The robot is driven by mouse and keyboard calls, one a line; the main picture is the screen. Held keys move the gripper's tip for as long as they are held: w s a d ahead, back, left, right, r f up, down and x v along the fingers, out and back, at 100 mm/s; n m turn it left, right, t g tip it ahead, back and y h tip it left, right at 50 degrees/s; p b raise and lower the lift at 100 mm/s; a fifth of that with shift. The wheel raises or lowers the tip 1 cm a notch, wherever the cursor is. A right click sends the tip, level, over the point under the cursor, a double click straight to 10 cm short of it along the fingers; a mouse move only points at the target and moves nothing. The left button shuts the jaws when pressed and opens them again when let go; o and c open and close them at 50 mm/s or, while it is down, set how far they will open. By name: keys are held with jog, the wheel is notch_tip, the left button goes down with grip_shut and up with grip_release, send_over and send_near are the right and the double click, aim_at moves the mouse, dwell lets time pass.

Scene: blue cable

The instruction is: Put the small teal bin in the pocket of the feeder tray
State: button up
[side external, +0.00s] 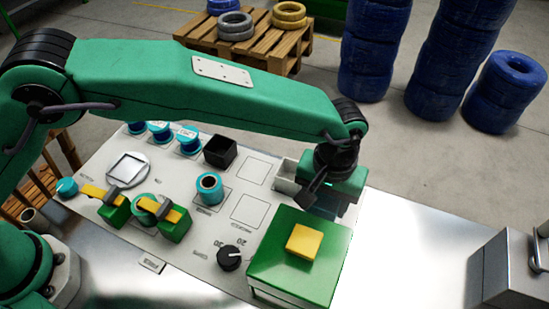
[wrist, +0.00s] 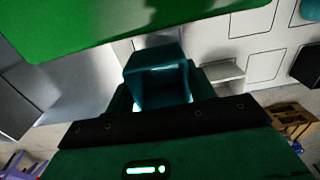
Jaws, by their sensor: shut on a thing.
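My gripper (side external: 322,200) is at the right end of the panel, just behind the green box, and points down. In the wrist view my gripper (wrist: 160,98) is shut on the small teal bin (wrist: 150,92), a square open-topped box whose mouth faces the camera. In the side view the bin is mostly hidden by my gripper. A light grey walled tray, which looks like the feeder tray (side external: 287,178), is just left of my gripper. It also shows right of the bin in the wrist view (wrist: 224,72). Its pocket is partly hidden, and I cannot tell the bin's height above it.
The green box (side external: 275,270) with a yellow block (side external: 305,241) stands close in front of my gripper. A black bin (side external: 220,152), a teal spool (side external: 210,188) and a black knob (side external: 230,258) are on the panel.

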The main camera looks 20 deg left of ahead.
aim_at(322, 211)
jog(key=shift+f, duration=0.3)
jog(key=shift+f, duration=1.75)
jog(key=shift+f, duration=0.15)
jog(key=o, duration=1)
notch_tip(322, 211, up, 12)
jog(key=shift+r, duration=0.2)
